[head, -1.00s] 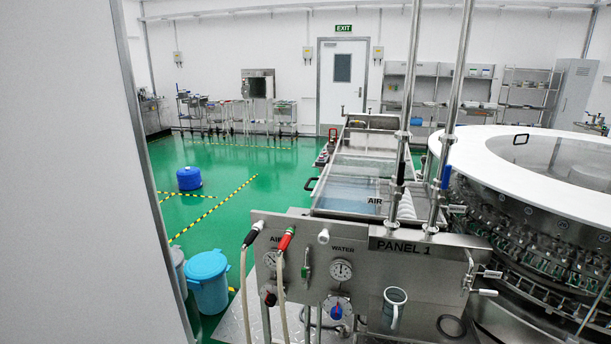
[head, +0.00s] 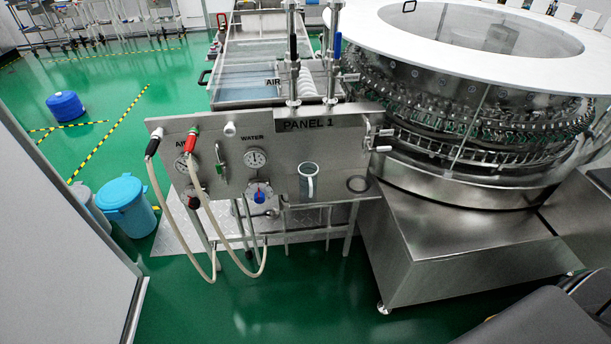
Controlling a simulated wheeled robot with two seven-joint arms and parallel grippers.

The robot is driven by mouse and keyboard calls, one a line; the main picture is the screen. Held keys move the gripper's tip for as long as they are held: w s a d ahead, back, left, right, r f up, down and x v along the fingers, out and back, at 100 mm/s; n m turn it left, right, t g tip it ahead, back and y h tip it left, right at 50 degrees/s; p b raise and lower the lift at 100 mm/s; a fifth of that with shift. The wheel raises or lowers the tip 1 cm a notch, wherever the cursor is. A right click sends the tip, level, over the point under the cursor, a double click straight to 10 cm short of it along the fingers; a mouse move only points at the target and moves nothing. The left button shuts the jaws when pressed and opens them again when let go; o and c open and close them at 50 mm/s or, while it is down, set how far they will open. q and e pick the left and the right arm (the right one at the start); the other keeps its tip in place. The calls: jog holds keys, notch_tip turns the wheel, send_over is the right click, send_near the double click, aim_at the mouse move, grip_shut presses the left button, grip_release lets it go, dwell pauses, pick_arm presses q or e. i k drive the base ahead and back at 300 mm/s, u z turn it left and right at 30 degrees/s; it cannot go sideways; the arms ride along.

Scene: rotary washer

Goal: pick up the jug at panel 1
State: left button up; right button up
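The jug (head: 308,184) is a small grey cup with a pale handle, upright at the front of panel 1 (head: 335,150), right of the blue valve knob. Panel 1 is a steel board with gauges, hoses and a "PANEL 1" label. Neither of my grippers shows in the head view. A dark rounded shape at the bottom right corner cannot be clearly told.
A steel machine base (head: 450,250) stands right of the panel, below the round washer (head: 470,120). Two hoses (head: 205,225) loop down from the panel's left. Blue bins (head: 127,208) and a white wall (head: 55,260) stand at left. Green floor in front is clear.

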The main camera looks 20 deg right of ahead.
aim_at(308, 171)
jog(key=k, duration=0.55)
jog(key=z, duration=0.95)
jog(key=i, duration=0.8)
jog(key=z, duration=0.75)
